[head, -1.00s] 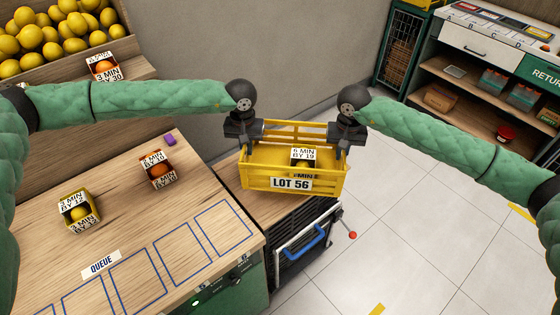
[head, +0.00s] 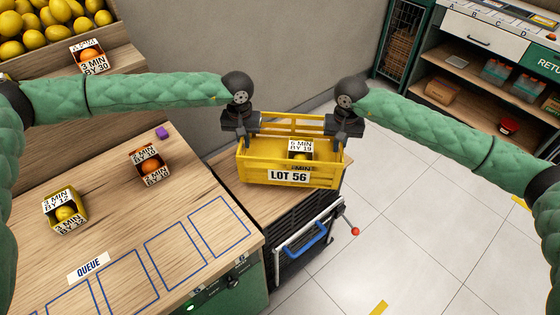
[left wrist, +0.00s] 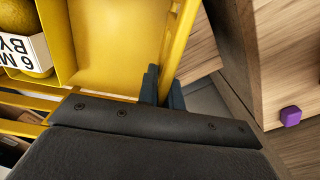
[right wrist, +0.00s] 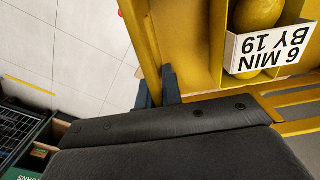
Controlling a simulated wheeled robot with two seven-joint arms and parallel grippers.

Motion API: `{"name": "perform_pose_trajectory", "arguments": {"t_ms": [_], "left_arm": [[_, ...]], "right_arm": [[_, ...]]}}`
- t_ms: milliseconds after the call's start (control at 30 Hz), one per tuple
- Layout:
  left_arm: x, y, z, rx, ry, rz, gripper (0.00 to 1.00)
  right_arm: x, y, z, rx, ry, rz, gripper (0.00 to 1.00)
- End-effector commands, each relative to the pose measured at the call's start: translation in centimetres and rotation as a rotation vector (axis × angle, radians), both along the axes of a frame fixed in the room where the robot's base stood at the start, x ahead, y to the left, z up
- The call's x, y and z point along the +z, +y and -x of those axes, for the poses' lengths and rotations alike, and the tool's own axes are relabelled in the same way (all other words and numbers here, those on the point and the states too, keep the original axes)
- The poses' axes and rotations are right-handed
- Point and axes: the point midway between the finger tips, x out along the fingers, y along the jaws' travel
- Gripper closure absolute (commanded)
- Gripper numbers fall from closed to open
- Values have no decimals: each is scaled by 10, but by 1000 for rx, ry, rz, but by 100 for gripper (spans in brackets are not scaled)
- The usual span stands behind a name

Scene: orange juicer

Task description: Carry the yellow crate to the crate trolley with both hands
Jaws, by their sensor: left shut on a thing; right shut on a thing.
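The yellow crate (head: 250,172), labelled LOT 56, is level and over the wooden top of a small cabinet in the head view. I cannot tell whether its base touches that top. Inside is a small box (head: 300,150) of yellow fruit tagged 6 MIN BY 19. My left gripper (head: 241,141) is shut on the crate's left end wall. My right gripper (head: 344,141) is shut on its right end wall. Both wrist views show fingers at the crate's wall (left wrist: 180,38) (right wrist: 143,45). I cannot identify the crate trolley with certainty.
The wooden queue counter (head: 120,215) is at left, with small fruit boxes (head: 65,210) (head: 150,165) and a purple block (head: 162,133). A lever with a red knob (head: 355,231) juts from the cabinet. A green wire cage (head: 402,45) and shelves (head: 480,85) stand back right. Tiled floor (head: 420,220) is open.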

Motion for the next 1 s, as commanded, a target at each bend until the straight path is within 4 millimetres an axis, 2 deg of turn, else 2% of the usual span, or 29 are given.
{"name": "perform_pose_trajectory", "arguments": {"t_ms": [1000], "left_arm": [[-43, 3, -1, 4, 0, -4, 100]], "right_arm": [[-43, -3, -1, -4, 0, 4, 100]]}}
